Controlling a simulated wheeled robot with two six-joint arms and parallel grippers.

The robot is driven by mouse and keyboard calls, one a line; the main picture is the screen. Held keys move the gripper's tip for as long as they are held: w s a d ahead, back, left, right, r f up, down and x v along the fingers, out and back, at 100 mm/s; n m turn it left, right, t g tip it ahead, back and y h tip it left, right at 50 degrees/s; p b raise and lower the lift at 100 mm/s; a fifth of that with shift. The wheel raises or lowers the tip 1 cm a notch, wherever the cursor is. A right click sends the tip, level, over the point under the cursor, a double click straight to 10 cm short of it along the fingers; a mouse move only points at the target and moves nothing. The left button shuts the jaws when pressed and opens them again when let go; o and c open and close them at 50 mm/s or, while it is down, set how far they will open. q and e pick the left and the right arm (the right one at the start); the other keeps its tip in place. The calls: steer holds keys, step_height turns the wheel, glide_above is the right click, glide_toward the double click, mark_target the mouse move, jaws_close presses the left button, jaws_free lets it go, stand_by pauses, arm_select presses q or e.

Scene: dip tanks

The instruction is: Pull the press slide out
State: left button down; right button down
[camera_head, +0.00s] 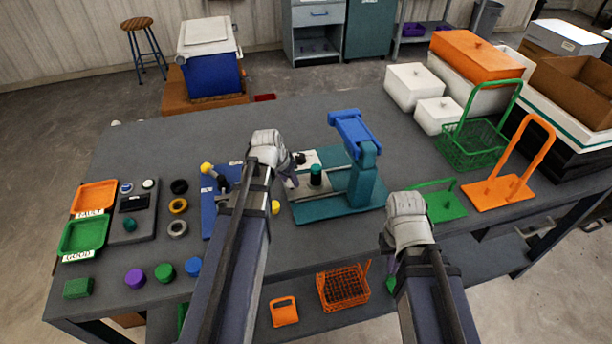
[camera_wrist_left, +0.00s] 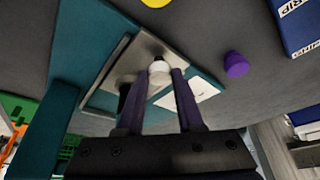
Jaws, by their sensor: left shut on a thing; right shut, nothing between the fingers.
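The press, with a teal base and column (camera_head: 366,186) and a blue top arm (camera_head: 352,130), stands mid-table in the head view. Its slide, a pale grey plate (camera_head: 302,158), lies on the base with a dark green cylinder (camera_head: 316,175) on it. In the left wrist view the slide (camera_wrist_left: 147,50) shows with a white knob (camera_wrist_left: 159,69). My left gripper (camera_head: 293,172) is shut on this knob; its fingers also show in the left wrist view (camera_wrist_left: 160,85). My left arm hides part of the slide area. My right gripper (camera_head: 391,268) is shut and empty at the table's front edge.
A blue board (camera_head: 209,205) lies left of the press. Coloured pucks (camera_head: 164,271), rings and orange and green trays (camera_head: 95,197) are further left. A green stand (camera_head: 443,203), an orange stand (camera_head: 500,193) and a green basket (camera_head: 473,150) are right.

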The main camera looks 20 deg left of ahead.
arm_select(q)
steer(key=shift+s+a, duration=0.1)
steer(key=shift+a, duration=0.1)
steer(key=c, duration=0.5)
jaws_free()
steer(key=shift+c, duration=0.2)
steer(key=p+v, duration=0.7)
steer(key=shift+r, duration=0.4)
steer(key=shift+s, duration=0.1)
